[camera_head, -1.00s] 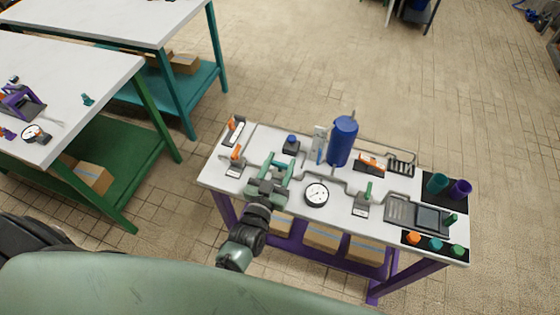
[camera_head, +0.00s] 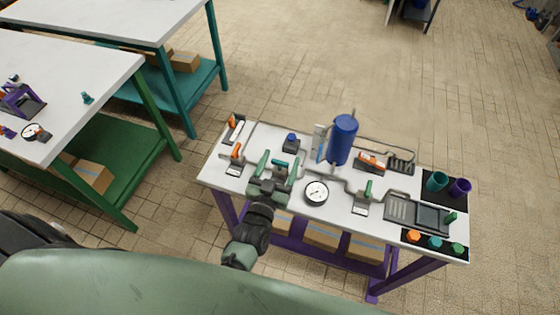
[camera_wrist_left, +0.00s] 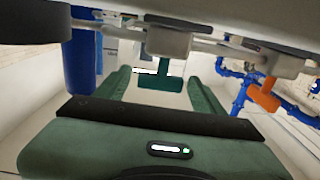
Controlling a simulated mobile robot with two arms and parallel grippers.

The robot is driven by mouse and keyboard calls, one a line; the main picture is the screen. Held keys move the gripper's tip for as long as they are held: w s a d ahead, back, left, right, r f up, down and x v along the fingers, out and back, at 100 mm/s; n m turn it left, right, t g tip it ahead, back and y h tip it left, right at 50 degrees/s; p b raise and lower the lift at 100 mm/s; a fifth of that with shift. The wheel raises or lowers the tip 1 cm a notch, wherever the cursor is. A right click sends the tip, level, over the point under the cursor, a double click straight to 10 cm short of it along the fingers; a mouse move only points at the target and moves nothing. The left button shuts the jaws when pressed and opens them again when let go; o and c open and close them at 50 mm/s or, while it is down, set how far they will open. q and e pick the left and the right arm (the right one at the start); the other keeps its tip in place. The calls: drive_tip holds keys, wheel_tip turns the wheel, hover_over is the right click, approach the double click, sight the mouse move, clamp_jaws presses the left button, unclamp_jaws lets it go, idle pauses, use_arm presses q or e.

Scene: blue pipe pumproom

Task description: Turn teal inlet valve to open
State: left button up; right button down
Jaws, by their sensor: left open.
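The teal inlet valve (camera_head: 280,163) is on the white bench top. Its small teal handle shows between the fingertips of my left gripper (camera_head: 278,162). In the left wrist view the teal T-shaped handle (camera_wrist_left: 160,84) hangs from a grey pipe fitting, between the two green fingers and beyond the dark palm edge. My left gripper is open, with a finger on each side of the handle. Gaps show on both sides, so no contact is visible. The lower valve body is partly hidden behind the gripper in the head view. My right gripper is not in view.
An orange-handled valve (camera_head: 236,153) stands left of the gripper. A round gauge (camera_head: 316,192) is close on the right, and a green-handled valve (camera_head: 365,194) is further right. A tall blue tank (camera_head: 342,140) stands behind. Grey pipes run across the bench.

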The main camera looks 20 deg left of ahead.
use_arm(q)
drive_tip(key=s+b, duration=0.1)
drive_tip(key=s, duration=0.7)
drive_tip(key=shift+w, duration=0.15)
idle(0.3)
